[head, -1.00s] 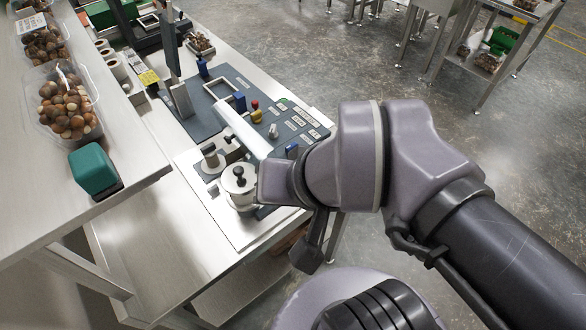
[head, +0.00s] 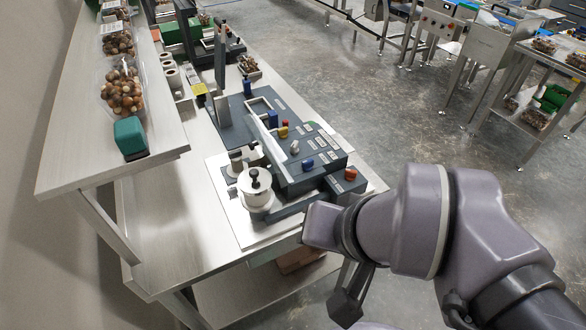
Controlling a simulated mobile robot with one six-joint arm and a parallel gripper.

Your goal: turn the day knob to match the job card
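A dark control panel (head: 318,150) on the bench carries small white labels and several controls. These include a pale grey knob (head: 294,147) and a blue knob (head: 308,164). A yellow one (head: 283,132) sits farther back by a small red one. The label text is too small to read, so I cannot tell which is the day knob. A small yellow card (head: 199,90) stands behind left; I cannot tell if it is the job card. My arm's wrist is right of and in front of the panel, apart from the knobs. My gripper's fingers cannot be made out.
A white lidded pot-like part (head: 256,188) stands at the machine's front left. A red button (head: 350,174) is on a box at its right end. Open floor lies right.

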